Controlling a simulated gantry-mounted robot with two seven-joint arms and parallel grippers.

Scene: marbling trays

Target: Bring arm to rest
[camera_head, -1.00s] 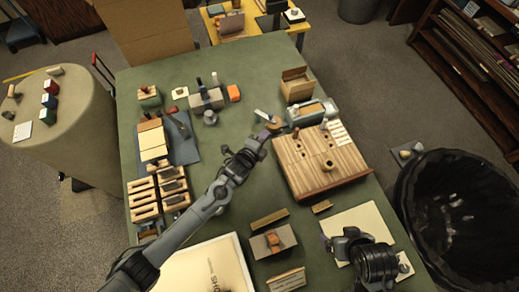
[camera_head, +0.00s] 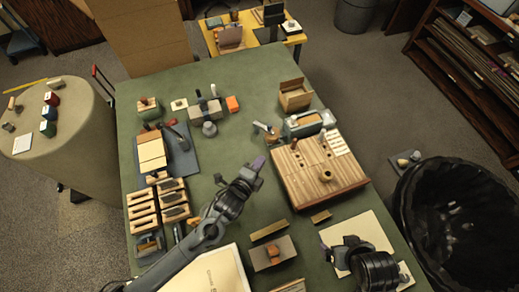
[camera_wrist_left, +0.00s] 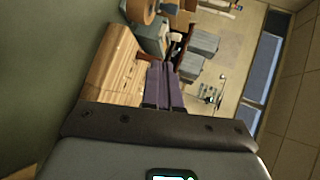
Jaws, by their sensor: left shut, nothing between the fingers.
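My left gripper (camera_head: 256,166) is over the bare green table, left of the wooden board (camera_head: 318,172) and apart from it. Its purple fingers are shut with nothing between them. In the left wrist view the shut fingers (camera_wrist_left: 163,88) point away, with the board's wooden edge beside them on the left. My right gripper (camera_head: 328,252) is at the lower right, over a cream sheet (camera_head: 375,232). Its fingers are small and partly hidden by my wrist, so their opening cannot be told.
Slotted wooden pieces (camera_head: 140,212) stand at the left. A grey block (camera_head: 208,108) and an orange block (camera_head: 232,104) stand at the back. An open cardboard box (camera_head: 294,98) is at the back right. The table's middle is clear. A black bin (camera_head: 465,215) stands to the right.

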